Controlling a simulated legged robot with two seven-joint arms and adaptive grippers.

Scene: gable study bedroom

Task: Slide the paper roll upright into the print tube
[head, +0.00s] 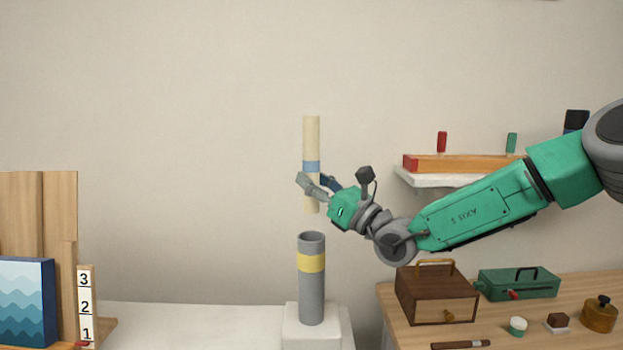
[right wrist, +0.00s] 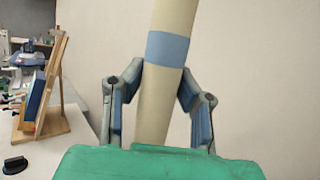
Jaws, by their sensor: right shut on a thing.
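The paper roll (head: 311,134) is a long cream cylinder with a blue band. It stands upright in the air above the print tube. My right gripper (head: 318,184) is shut on the roll just below the blue band. The roll (right wrist: 166,90) also shows between the fingers (right wrist: 160,100) in the right wrist view, its lower end hidden by my gripper body. The print tube (head: 311,285) is grey with a yellow band and stands upright with its open top up. The roll's lower end is a little above the tube's rim, apart from it. My left gripper is not in view.
The tube stands on a white block (head: 318,335). To the right, a wooden table holds a brown box (head: 436,296), a green toolbox (head: 518,284) and small items. A wall shelf (head: 430,180) is behind my right arm. A wave picture (head: 27,300) stands at left.

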